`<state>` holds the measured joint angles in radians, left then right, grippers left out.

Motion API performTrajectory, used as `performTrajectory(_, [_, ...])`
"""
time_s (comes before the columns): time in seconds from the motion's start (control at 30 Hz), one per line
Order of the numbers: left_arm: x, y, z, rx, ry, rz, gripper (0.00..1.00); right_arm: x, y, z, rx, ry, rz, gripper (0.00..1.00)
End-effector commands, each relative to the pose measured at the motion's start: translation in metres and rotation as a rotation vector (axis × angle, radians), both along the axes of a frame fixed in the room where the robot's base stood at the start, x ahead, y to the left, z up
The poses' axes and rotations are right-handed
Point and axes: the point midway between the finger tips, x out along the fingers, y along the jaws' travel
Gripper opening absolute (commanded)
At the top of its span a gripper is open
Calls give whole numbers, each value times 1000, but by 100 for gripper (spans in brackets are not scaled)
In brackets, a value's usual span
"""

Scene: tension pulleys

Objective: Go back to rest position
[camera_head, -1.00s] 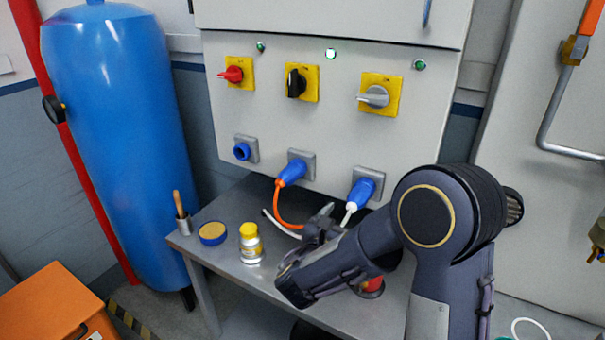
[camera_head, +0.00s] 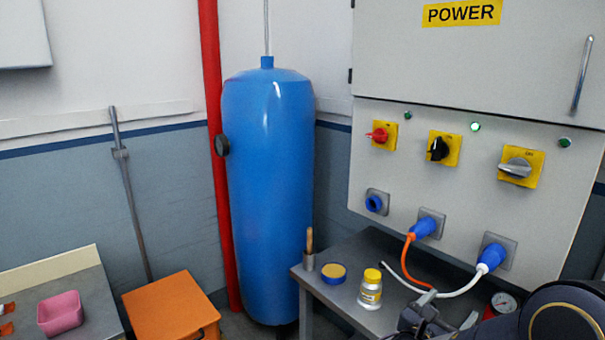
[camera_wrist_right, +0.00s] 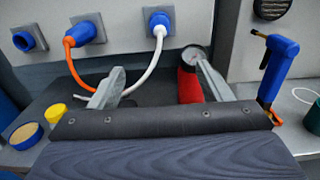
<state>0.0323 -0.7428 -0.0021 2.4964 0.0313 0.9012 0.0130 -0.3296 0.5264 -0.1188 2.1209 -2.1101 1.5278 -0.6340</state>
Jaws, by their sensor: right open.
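My right gripper (camera_head: 428,312) is low at the right of the head view, above the grey metal table (camera_head: 340,290) in front of the power panel. In the right wrist view its two fingers (camera_wrist_right: 155,65) are spread apart with nothing clearly held between them. A red item with a round gauge (camera_wrist_right: 190,82) is beyond the right finger. The blue plug with the orange cable (camera_head: 424,228) and the blue plug with the white cable (camera_head: 492,257) sit in panel sockets. My left gripper is not in view.
The table holds a yellow-capped bottle (camera_head: 371,289), a round blue-rimmed tin (camera_head: 333,272) and a brush pot (camera_head: 309,257). A blue tank (camera_head: 268,190) stands left of it. A blue-handled tool (camera_wrist_right: 278,60) shows in the wrist view.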

Motion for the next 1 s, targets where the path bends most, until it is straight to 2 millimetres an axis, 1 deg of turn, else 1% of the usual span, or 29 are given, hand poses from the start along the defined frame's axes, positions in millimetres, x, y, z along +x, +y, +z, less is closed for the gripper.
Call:
performTrajectory(0.27, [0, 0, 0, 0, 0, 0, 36, -27, -28, -3, 139, -12, -119, 72])
performTrajectory(0.37, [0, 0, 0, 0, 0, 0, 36, -41, -39, -6, 212, -20, -177, 72])
performTrajectory(0.47, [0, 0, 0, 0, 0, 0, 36, -60, -52, -11, 306, -35, -254, 72])
performTrajectory(0.57, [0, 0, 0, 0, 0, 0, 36, -85, -65, -17, 430, -59, -351, 72])
performTrajectory(0.67, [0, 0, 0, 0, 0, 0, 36, -115, -74, -27, 581, -94, -465, 72])
performTrajectory(0.73, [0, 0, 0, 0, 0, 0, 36, -140, -77, -35, 711, -130, -561, 72])
performTrajectory(0.77, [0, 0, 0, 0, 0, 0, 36, -151, -77, -39, 773, -151, -607, 72])
performTrajectory(0.8, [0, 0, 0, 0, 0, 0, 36, -168, -75, -44, 869, -183, -673, 72])
performTrajectory(0.87, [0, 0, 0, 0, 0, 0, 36, -194, -67, -54, 1034, -243, -788, 72])
performTrajectory(0.9, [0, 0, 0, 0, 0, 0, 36, -212, -58, -60, 1160, -293, -873, 72])
performTrajectory(0.97, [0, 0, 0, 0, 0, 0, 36, -234, -39, -67, 1356, -376, -1001, 72])
performTrajectory(1.0, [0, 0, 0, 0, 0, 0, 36, -246, -24, -69, 1486, -434, -1086, 72])
